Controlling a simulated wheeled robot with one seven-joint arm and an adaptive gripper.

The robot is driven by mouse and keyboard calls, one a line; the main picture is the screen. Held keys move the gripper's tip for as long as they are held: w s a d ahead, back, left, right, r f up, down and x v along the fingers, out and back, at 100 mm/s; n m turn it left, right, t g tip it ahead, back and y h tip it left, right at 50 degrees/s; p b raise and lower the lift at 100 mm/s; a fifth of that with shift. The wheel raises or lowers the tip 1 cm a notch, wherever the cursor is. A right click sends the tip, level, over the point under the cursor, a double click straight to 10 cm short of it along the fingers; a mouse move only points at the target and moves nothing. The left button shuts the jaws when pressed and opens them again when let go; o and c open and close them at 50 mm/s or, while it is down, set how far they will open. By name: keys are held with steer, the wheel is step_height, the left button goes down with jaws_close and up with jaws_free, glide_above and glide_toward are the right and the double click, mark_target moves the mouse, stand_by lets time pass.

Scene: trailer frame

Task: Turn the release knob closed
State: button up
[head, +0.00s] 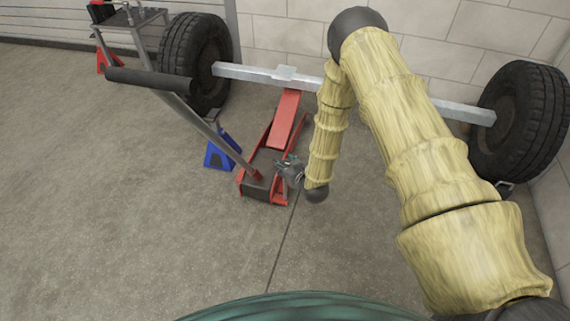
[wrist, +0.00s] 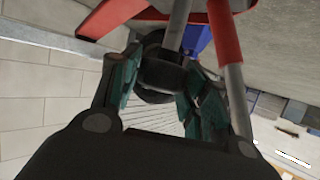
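The red floor jack (head: 284,122) stands under the axle beam, its long handle (head: 190,116) leaning up to the left. My gripper (head: 290,168) is low at the jack's near end, beside the handle socket. In the wrist view, a black knob-like part (wrist: 161,75), which looks like the release knob, lies between the teal fingers of my gripper (wrist: 160,82). A grey shaft (wrist: 175,25) runs up from it. The finger pads are close to the knob on both sides. I cannot tell whether they press on it. The knob cannot be made out in the head view.
The axle beam (head: 250,73) joins a left tire (head: 198,62) and a right tire (head: 522,122). A blue jack stand (head: 221,152) is left of the jack. A metal cart (head: 133,20) and a red stand (head: 104,62) are at the upper left. The near floor is clear.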

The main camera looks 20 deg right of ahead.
steer(key=shift+o, duration=0.6)
steer(key=v, duration=1.2)
steer(key=s+a+f+m+g+h, duration=0.1)
steer(key=s+f+g, duration=0.3)
steer(key=s, duration=0.8)
steer(key=s+f+m+g+h, duration=0.1)
steer(key=s+f+g, duration=0.3)
steer(key=s, duration=0.8)
steer(key=s+a+f+g, duration=0.1)
steer(key=s+f+g, duration=0.3)
steer(key=s, duration=0.9)
step_height(320, 180, up, 34)
steer(key=g+p, duration=0.1)
steer(key=p, duration=3.2)
steer(key=shift+s+r, duration=0.2)
